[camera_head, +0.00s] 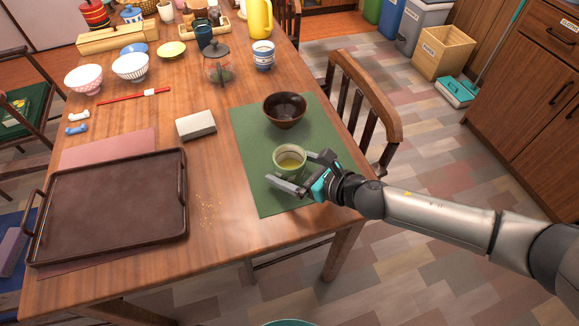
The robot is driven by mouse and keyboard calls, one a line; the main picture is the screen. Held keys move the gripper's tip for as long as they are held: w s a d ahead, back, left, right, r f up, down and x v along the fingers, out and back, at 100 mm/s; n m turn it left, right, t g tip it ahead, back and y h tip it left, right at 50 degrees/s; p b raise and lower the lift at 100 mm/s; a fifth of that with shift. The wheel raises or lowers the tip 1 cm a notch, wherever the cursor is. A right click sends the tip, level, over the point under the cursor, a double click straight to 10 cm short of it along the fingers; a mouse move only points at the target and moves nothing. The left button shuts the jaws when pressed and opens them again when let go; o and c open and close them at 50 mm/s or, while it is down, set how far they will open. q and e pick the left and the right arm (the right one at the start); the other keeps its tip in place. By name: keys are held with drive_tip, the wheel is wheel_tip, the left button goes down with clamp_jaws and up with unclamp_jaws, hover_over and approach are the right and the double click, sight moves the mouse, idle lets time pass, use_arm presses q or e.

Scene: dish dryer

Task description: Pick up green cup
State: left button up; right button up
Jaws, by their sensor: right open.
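The green cup (289,160) stands upright on a green placemat (249,142) near the table's right edge, with yellowish contents inside. My right gripper (300,172) reaches in from the right at the cup. Its two fingers are spread, one on the near-left side of the cup and one on its far-right side. Whether the fingers touch the cup cannot be told. My left gripper is not in view.
A dark brown bowl (284,109) sits behind the cup on the same mat. A grey-white block (196,125) and a brown tray (110,207) lie to the left. A wooden chair (364,100) stands close at the table's right side.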

drive_tip(key=c, duration=1.4)
drive_tip(key=shift+r, duration=0.2)
